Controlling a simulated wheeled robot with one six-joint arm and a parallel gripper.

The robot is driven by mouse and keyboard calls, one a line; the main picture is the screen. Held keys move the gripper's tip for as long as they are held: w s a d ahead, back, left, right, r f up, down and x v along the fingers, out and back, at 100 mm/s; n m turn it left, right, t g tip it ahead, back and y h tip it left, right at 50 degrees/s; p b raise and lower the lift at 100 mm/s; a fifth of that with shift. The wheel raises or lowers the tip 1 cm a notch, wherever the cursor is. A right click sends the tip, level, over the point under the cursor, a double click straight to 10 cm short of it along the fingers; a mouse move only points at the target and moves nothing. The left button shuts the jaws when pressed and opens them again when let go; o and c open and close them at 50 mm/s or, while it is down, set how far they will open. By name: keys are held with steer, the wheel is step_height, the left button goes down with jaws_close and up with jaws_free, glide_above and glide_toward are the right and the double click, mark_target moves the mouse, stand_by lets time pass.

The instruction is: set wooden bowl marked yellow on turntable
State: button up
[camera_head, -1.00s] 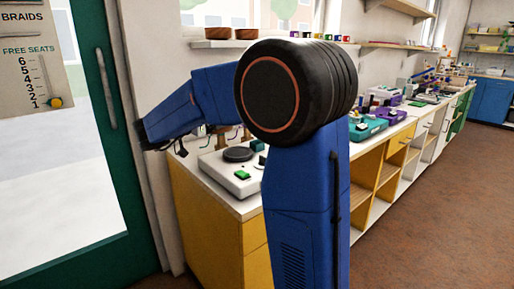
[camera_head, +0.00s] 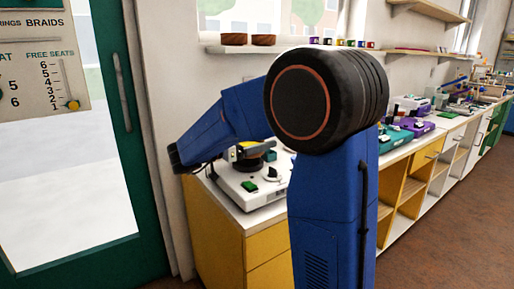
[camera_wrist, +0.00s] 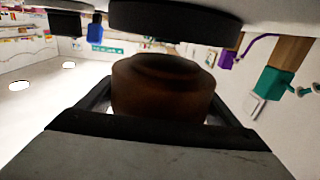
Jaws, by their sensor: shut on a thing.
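My gripper (camera_head: 247,154) is shut on a dark brown wooden bowl (camera_wrist: 163,92), which fills the space between the fingers in the wrist view. In the head view the bowl (camera_head: 249,163) shows low at the fingers, with a small yellow patch close by. My arm hides part of the turntable in the head view.
Two brown bowls (camera_head: 234,39) (camera_head: 264,40) stand on the windowsill, with several small coloured cups to their right. The turntable stands on the near left end of the yellow-fronted counter (camera_head: 250,222). Teal (camera_head: 394,138) and purple (camera_head: 416,127) devices stand farther along.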

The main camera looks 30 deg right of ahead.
steer(key=shift+f, duration=1.2)
steer(key=shift+f, duration=0.15)
steer(key=o, duration=1)
steer(key=shift+a, duration=0.15)
steer(key=a, duration=1.1)
steer(key=shift+s+a, duration=0.2)
steer(key=shift+a, duration=0.2)
